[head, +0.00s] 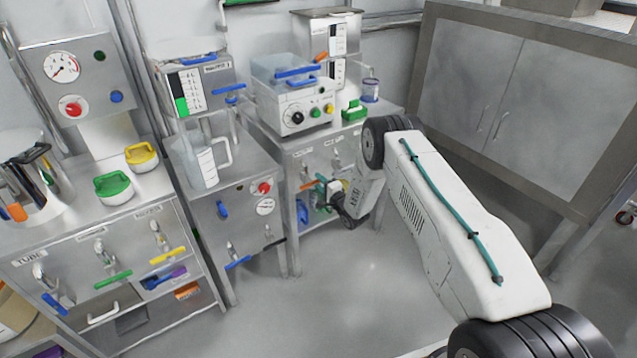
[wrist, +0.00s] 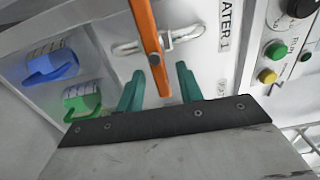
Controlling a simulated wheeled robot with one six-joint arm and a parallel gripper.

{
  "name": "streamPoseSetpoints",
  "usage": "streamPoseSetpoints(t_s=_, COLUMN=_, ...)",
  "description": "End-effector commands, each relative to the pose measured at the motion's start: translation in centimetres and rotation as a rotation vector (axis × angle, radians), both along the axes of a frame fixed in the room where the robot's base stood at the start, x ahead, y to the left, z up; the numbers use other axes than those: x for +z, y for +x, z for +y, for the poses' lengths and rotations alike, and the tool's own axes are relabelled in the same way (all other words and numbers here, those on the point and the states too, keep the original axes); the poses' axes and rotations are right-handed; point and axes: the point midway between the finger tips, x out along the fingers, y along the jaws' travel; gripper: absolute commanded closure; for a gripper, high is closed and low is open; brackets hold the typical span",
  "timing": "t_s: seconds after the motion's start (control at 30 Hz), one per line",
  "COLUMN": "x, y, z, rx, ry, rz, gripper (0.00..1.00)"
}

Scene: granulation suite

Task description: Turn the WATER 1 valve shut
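The WATER 1 valve has an orange lever (wrist: 146,25). In the wrist view, the lever lies crosswise to a short metal pipe (wrist: 186,35) beside the WATER 1 label (wrist: 226,30), which is cut by the top edge. My gripper (wrist: 160,68) has two green fingers, standing apart. The lever's near end lies between them in the picture, with a gap on each side; I cannot tell how deep it sits. In the head view, my gripper (head: 321,184) is at the front panel of the right-hand cabinet, and a bit of the orange lever (head: 307,185) shows left of it.
Buttons and a black knob (wrist: 300,8) are at the right. Other valves with blue (head: 238,263) and green (head: 114,280) levers stand further left. The floor (head: 370,290) before the cabinets is clear.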

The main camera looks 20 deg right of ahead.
Motion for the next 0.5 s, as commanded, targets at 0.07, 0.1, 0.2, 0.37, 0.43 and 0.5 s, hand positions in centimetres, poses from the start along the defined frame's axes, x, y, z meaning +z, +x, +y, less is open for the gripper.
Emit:
streamPoseSetpoints(t_s=0.07, x=0.0, y=-1.4, z=-0.5, rx=-0.002, ry=0.001, rz=0.003, gripper=0.64)
streamPoseSetpoints(t_s=0.1, x=0.0, y=-2.0, z=-0.8, rx=-0.003, ry=0.001, rz=0.003, gripper=0.64)
streamPoseSetpoints(t_s=0.2, x=0.0, y=-3.7, z=-1.3, rx=-0.003, ry=0.001, rz=0.003, gripper=0.64)
streamPoseSetpoints(t_s=0.37, x=0.0, y=-5.6, z=-1.9, rx=-0.001, ry=0.001, rz=0.003, gripper=0.64)
streamPoseSetpoints(t_s=0.43, x=0.0, y=-6.0, z=-2.1, rx=-0.002, ry=0.002, rz=0.002, gripper=0.64)
streamPoseSetpoints(t_s=0.5, x=0.0, y=-6.2, z=-2.1, rx=-0.002, ry=0.002, rz=0.002, gripper=0.64)
